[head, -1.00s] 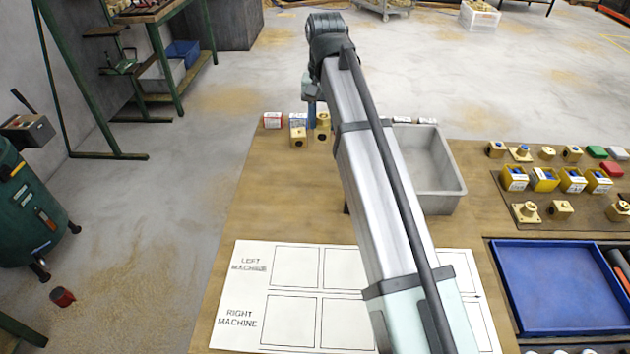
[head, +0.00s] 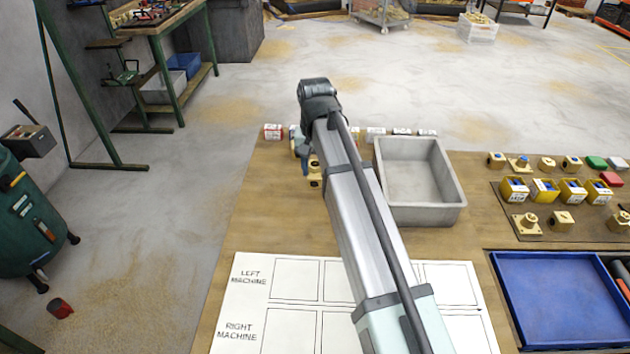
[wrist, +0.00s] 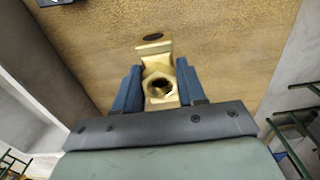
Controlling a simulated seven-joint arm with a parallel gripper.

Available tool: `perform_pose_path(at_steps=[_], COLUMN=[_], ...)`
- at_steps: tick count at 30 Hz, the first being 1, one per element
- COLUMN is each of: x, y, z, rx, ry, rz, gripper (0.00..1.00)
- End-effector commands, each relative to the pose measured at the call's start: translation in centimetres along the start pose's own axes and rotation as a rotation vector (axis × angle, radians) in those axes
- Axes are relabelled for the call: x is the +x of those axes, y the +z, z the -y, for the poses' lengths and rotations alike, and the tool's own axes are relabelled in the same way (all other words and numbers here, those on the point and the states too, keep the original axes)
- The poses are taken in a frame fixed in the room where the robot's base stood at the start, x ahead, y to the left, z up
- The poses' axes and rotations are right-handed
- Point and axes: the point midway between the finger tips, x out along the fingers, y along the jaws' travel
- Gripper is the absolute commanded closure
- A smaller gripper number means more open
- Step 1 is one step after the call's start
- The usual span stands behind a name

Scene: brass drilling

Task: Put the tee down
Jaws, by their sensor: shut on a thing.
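The tee is a brass fitting (wrist: 160,84) with a round bore facing the camera in the wrist view. My gripper (wrist: 159,90) is shut on it, with a blue finger on each side. In the head view, my gripper (head: 306,162) is over the back left of the wooden table, largely behind my wrist. Brass (head: 315,181) shows beside the fingers there, but I cannot tell whether it is the tee or another fitting. I cannot tell whether the tee touches the table.
A grey metal bin (head: 458,200) stands right of my arm. Small red-and-white labelled blocks (head: 272,131) line the back edge. A white sheet (head: 245,300) with boxes for left and right machines lies in front. Brass fittings (head: 562,221) and a blue tray (head: 555,290) are at right.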

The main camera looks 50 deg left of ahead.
Motion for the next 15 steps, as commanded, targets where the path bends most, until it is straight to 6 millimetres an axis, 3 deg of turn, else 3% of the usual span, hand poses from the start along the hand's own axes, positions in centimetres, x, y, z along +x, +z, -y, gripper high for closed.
perform_pose_path(at_steps=[15], x=[4.7], y=[0.0], z=[0.0], rx=[0.001], ry=[0.0], rz=[-0.001], gripper=[1.0])
